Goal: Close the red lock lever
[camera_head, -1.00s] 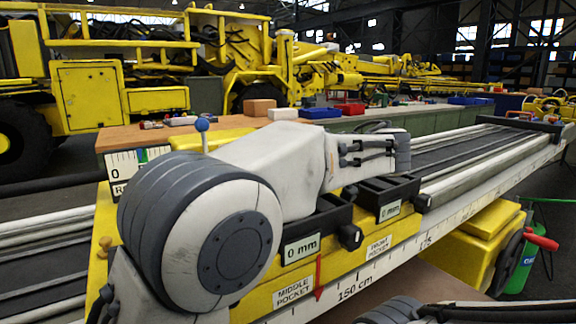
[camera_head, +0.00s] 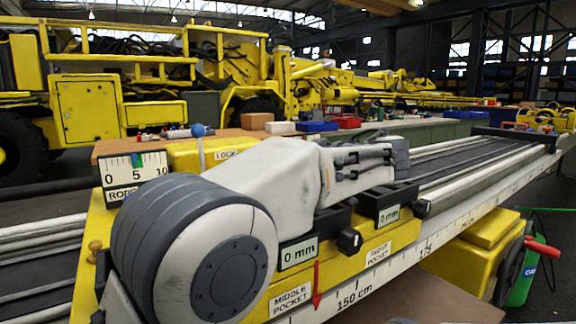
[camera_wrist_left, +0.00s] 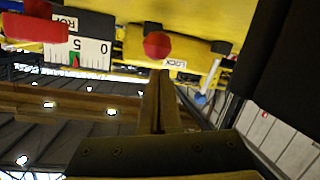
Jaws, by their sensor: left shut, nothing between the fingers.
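In the left wrist view, a round red end (camera_wrist_left: 157,45), apparently the lock lever's, shows against yellow housing beside the upside-down LOCK label (camera_wrist_left: 177,65). My left gripper (camera_wrist_left: 160,74) is shut and empty, its fingertips just below the red end in the picture. I cannot tell whether they touch it. In the head view the LOCK label (camera_head: 228,154) peeks out on a yellow block (camera_head: 190,157) behind my left arm. That arm hides the red lever and my left gripper there. My right gripper is out of view.
A blue-knobbed lever (camera_head: 198,131) stands beside the yellow block and shows in the wrist view (camera_wrist_left: 203,97). A rod scale (camera_head: 136,171) is to its left. A red part (camera_wrist_left: 35,27) is near the scale. The 0 mm blocks (camera_head: 299,252) sit beside my arm.

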